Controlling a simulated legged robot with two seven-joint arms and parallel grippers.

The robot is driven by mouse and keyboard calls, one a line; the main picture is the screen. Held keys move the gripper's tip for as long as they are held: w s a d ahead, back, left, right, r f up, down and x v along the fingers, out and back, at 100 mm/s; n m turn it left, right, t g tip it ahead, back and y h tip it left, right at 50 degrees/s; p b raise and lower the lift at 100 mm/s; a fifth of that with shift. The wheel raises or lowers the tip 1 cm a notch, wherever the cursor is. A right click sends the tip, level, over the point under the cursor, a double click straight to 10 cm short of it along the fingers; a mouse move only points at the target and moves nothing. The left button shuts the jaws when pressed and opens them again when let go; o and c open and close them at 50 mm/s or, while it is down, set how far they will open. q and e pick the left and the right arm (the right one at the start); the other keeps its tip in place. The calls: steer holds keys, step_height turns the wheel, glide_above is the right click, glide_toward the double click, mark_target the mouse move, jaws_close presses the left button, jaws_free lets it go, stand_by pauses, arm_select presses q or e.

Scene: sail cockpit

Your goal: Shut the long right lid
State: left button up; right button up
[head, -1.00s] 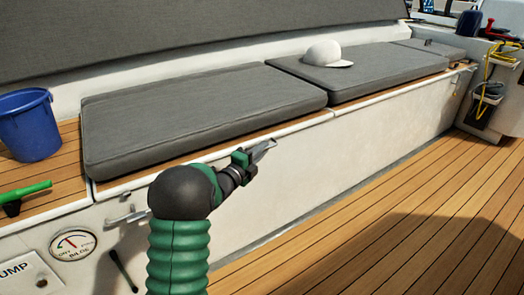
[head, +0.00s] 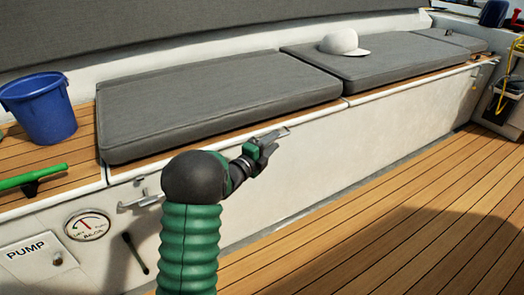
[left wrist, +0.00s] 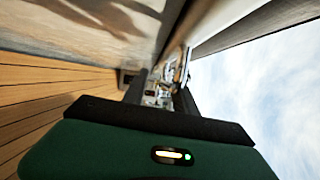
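The bench lids show in the head view as wood-edged tops under grey cushions, with a seam between two of them near mid-bench. The longer near stretch (head: 312,111) and the stretch right of the seam (head: 410,81) both lie flat, with no raised lid in view. I cannot tell for sure which one is the long right lid. My left gripper (head: 281,134) is in front of the white bench wall, just below the front edge of the near stretch. Its fingers are too small to tell open from shut, and nothing is clearly held. My right gripper is out of view.
Grey cushions (head: 220,95) and a white cap (head: 343,43) lie on the bench. A blue bucket (head: 40,108) and a green-handled tool (head: 32,178) are at the left. A metal latch (head: 141,201) sticks out from the bench front. The plank deck (head: 400,225) is clear.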

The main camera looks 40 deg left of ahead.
arm_select(q)
steer(key=s+d+p, duration=0.1)
steer(key=s+p, duration=0.5)
steer(key=s, duration=1)
steer(key=shift+d+f+p, duration=0.25)
steer(key=shift+d+p, duration=0.05)
steer(key=shift+d, duration=0.1)
